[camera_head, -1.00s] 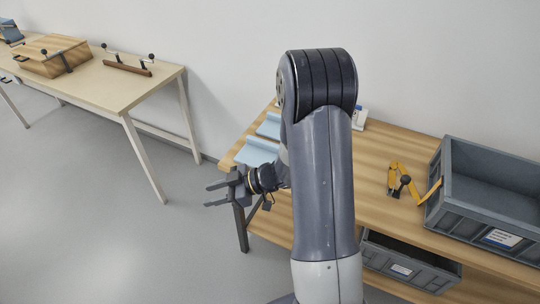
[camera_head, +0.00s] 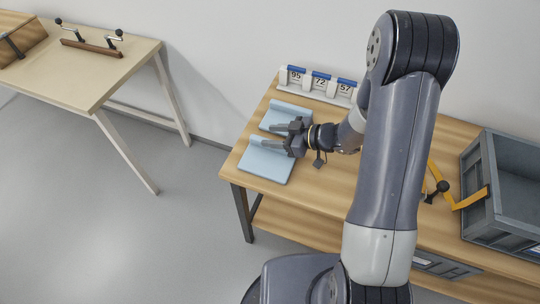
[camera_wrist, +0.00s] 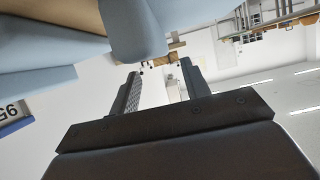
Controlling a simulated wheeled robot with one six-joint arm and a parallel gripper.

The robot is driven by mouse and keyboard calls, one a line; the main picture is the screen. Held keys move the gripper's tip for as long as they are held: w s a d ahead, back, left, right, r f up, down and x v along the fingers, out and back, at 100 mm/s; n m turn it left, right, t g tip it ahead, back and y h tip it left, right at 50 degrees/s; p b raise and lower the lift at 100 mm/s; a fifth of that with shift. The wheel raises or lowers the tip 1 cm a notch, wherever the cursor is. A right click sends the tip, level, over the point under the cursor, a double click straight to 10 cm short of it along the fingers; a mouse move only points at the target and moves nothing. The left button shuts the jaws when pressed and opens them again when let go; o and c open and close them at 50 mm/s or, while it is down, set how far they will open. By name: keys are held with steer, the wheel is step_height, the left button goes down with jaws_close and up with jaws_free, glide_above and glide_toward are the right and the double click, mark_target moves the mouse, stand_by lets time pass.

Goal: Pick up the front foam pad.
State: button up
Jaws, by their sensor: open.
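Two light blue foam pads, each with a raised ridge along its back edge, lie on the wooden table in the head view. The front foam pad (camera_head: 264,164) is nearer the table's front left corner; the back foam pad (camera_head: 285,112) lies behind it. My gripper (camera_head: 270,136) is open and empty, over the area between the two pads, hiding parts of both. Its height above them is hard to tell. In the wrist view, my gripper (camera_wrist: 158,80) has its fingers apart with nothing between them. Blue pad surfaces show upside down at the upper left.
A number rack (camera_head: 317,85) stands behind the pads. A grey crate (camera_head: 505,190) and a yellow jointed piece (camera_head: 455,200) are on the right. Another table (camera_head: 110,70) with a handled bar stands at the left, across open floor.

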mark_target(258, 137)
steer(key=x, duration=0.4)
steer(key=shift+s+a+f, duration=0.15)
steer(key=shift+s+f, duration=0.05)
steer(key=shift+f, duration=0.15)
steer(key=shift+c, duration=0.4)
jaws_close()
